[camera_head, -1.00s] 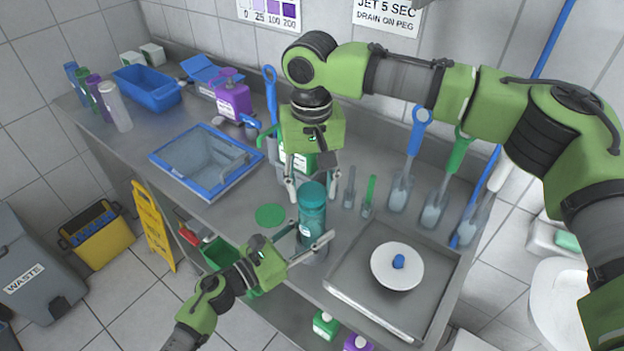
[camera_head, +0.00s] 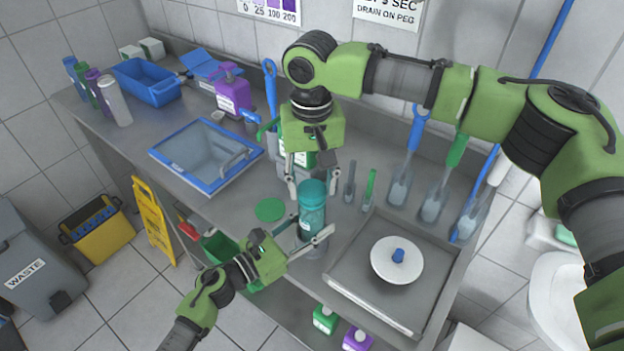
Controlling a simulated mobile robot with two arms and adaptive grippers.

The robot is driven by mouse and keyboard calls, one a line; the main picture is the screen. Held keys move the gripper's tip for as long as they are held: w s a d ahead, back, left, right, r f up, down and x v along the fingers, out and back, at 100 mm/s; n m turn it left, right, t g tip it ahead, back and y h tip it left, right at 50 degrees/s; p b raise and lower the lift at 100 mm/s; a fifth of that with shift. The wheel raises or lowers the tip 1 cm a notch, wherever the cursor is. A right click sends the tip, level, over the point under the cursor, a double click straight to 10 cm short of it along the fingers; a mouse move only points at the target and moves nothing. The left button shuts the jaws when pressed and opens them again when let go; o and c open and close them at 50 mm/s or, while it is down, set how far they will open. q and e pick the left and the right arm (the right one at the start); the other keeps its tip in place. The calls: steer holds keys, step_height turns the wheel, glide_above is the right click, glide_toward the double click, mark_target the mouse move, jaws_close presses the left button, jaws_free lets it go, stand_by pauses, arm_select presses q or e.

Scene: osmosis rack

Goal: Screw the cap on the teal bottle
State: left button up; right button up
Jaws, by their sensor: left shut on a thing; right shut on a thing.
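The teal bottle (camera_head: 312,213) stands upright near the front edge of the steel counter. The teal cap (camera_head: 313,187) is at its top, in line with it; I cannot tell whether it is fully seated. My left gripper (camera_head: 311,237) reaches in from the lower left and is shut around the bottle's lower body, one finger crossing in front. My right gripper (camera_head: 312,181) points down from above and is shut on the cap, its fingers on either side. The bottle's base is partly hidden by the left gripper's fingers.
A steel tray (camera_head: 343,297) holding a white round lid (camera_head: 411,262) with a blue knob is to the right. A green disc (camera_head: 270,209) lies to the left, near a blue-rimmed basin (camera_head: 163,158). Scoops and a green-labelled container stand behind.

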steer(key=shift+f, duration=0.1)
steer(key=m, duration=1.1)
steer(key=shift+a+f, duration=0.1)
steer(key=m, duration=0.5)
steer(key=shift+m, duration=0.4)
steer(key=m, duration=0.6)
steer(key=shift+w, duration=0.1)
steer(key=o, duration=0.7)
